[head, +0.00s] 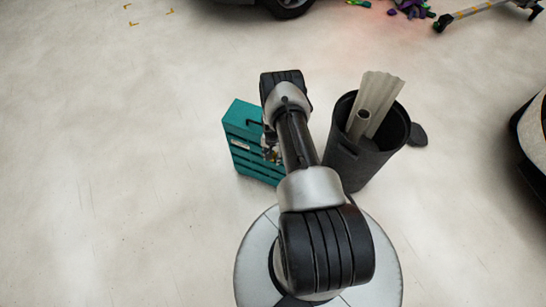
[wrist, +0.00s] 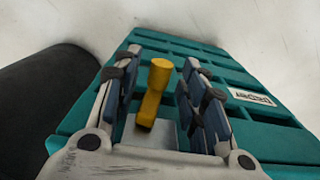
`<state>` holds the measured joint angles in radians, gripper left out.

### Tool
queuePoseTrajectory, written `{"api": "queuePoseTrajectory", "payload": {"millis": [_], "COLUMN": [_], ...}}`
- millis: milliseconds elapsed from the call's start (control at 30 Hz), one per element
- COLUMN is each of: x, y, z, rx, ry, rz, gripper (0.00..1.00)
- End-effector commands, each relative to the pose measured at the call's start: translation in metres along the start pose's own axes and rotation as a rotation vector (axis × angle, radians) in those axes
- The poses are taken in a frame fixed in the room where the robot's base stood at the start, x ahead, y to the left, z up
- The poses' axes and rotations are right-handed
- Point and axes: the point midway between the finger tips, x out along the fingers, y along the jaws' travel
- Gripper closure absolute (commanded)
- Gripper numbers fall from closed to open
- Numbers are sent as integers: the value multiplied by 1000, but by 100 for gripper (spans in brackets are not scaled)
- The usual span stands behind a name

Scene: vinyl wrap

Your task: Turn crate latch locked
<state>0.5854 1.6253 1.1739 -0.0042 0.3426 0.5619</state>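The teal crate (head: 243,113) stands on the floor in the head view, partly hidden behind my arm. In the wrist view the slatted crate (wrist: 255,137) fills the middle and right. A yellow latch handle (wrist: 155,88) stands out from a grey plate (wrist: 164,133) on the crate. My gripper (wrist: 157,86) is open, with one finger on each side of the yellow latch. A gap shows between the latch and each finger. In the head view the gripper is mostly hidden by my arm, and the latch cannot be made out.
A dark bin (head: 350,160) with pale rolled sheets (head: 377,103) stands just right of the crate. A dark rounded shape (wrist: 45,95) fills the left of the wrist view. A white label (wrist: 251,97) is on the crate. The floor left of the crate is clear.

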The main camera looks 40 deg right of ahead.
Motion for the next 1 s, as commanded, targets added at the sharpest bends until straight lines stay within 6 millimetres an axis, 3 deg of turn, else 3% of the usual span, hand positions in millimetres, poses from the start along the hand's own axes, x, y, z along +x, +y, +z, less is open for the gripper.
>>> {"api": "queuePoseTrajectory", "payload": {"millis": [233, 800, 1000], "x": [0, 0, 0], "y": [0, 0, -1], "z": [0, 0, 1], "rx": [0, 0, -1], "ry": [0, 0, -3], "rz": [0, 0, 9], "gripper": [61, 99, 100]}}
